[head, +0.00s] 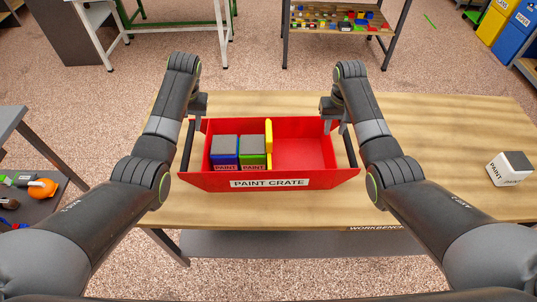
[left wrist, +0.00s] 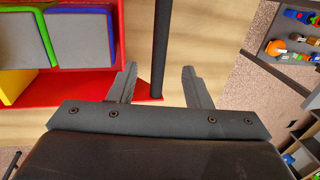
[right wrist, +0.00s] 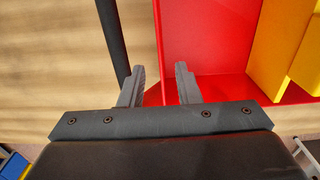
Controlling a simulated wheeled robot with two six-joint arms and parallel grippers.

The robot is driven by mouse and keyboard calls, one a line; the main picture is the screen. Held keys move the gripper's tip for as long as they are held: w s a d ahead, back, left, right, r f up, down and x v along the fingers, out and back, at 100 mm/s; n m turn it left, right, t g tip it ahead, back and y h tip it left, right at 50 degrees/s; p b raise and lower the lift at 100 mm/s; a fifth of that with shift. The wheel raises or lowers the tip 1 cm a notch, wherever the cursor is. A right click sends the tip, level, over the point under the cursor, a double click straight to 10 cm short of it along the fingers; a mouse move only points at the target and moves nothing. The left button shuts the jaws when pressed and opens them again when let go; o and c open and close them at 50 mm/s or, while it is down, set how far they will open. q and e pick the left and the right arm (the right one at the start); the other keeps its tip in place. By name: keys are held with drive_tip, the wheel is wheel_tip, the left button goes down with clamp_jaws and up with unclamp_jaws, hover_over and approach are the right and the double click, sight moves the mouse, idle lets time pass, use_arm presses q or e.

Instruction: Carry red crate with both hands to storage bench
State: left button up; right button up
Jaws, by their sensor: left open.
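The red crate (head: 305,150), labelled PAINT CRATE, sits on the wooden workbench (head: 440,130). It has a black bar handle at each end, left (head: 186,147) and right (head: 350,146). My left gripper (head: 198,114) is open at the crate's far left corner. In the left wrist view, the handle bar (left wrist: 161,45) runs between its two fingers. My right gripper (head: 335,118) is open at the far right corner. In the right wrist view, the handle bar (right wrist: 111,40) lies left of the fingers, partly behind one, and the crate's red wall shows between them.
A blue paint block (head: 224,152) and a green one (head: 252,151) stand in the crate's left part, beside a yellow divider (head: 269,137). A white paint block (head: 510,168) stands at the workbench's right. Behind, across open floor, is a bench with small items (head: 335,20).

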use_arm(q)
drive_tip(key=f, duration=0.3)
drive_tip(key=a+f, duration=0.1)
drive_tip(key=f, duration=0.3)
drive_tip(key=a+f, duration=0.1)
drive_tip(key=f, duration=0.2)
drive_tip(key=shift+f, duration=0.25)
use_arm(e)
hover_over(325, 160)
drive_tip(key=f, duration=1)
drive_tip(key=shift+w+d+f, duration=0.1)
drive_tip(key=shift+w+f, duration=0.2)
use_arm(q)
drive_tip(key=c, duration=0.7)
use_arm(e)
clamp_jaws()
use_arm(q)
clamp_jaws()
drive_tip(key=shift+w+r, duration=0.15)
drive_tip(key=shift+r, duration=0.15)
use_arm(e)
drive_tip(key=shift+w+r, duration=0.1)
drive_tip(key=shift+r, duration=0.15)
